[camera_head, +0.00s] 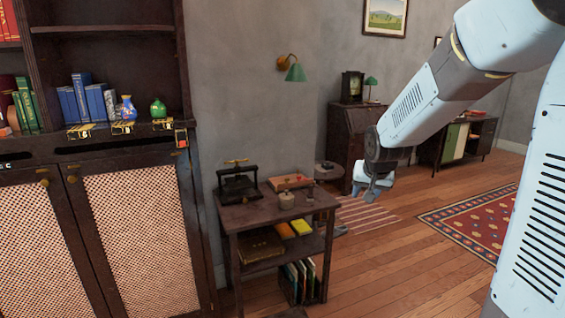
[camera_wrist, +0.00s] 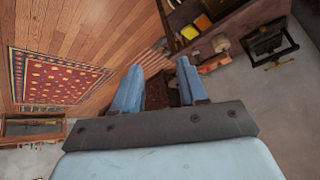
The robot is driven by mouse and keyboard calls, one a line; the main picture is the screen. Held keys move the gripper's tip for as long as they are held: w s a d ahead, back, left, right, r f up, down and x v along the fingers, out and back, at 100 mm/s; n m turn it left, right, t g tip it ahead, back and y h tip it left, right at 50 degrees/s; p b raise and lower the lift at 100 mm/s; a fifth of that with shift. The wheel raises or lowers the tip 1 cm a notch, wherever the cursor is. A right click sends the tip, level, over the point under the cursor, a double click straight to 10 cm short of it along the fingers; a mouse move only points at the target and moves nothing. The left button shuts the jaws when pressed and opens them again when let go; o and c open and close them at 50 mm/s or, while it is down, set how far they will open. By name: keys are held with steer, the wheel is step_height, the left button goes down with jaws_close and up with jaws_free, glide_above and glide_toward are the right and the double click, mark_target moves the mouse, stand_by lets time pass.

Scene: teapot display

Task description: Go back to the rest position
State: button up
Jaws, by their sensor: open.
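My gripper (camera_head: 372,184) hangs in the air at the end of my raised arm in the head view, to the right of a small dark side table (camera_head: 262,213). In the wrist view, the two blue fingers of my gripper (camera_wrist: 158,85) stand apart with nothing between them. It is open and empty. No teapot is clearly seen in either view.
A dark cabinet (camera_head: 120,144) at left holds books, a blue vase (camera_head: 127,108) and a green vase (camera_head: 158,108). A black press (camera_head: 238,185) stands on the side table. A desk (camera_head: 352,135) stands farther back. Wooden floor and a red rug (camera_head: 478,222) lie open at right.

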steer(key=s+r+n, duration=0.1)
steer(key=s+r, duration=0.3)
steer(key=s, duration=1)
steer(key=s+r+n+g, duration=0.1)
steer(key=s+r, duration=0.4)
steer(key=s, duration=0.9)
steer(key=shift+d+n, duration=0.25)
steer(key=shift+n, duration=0.05)
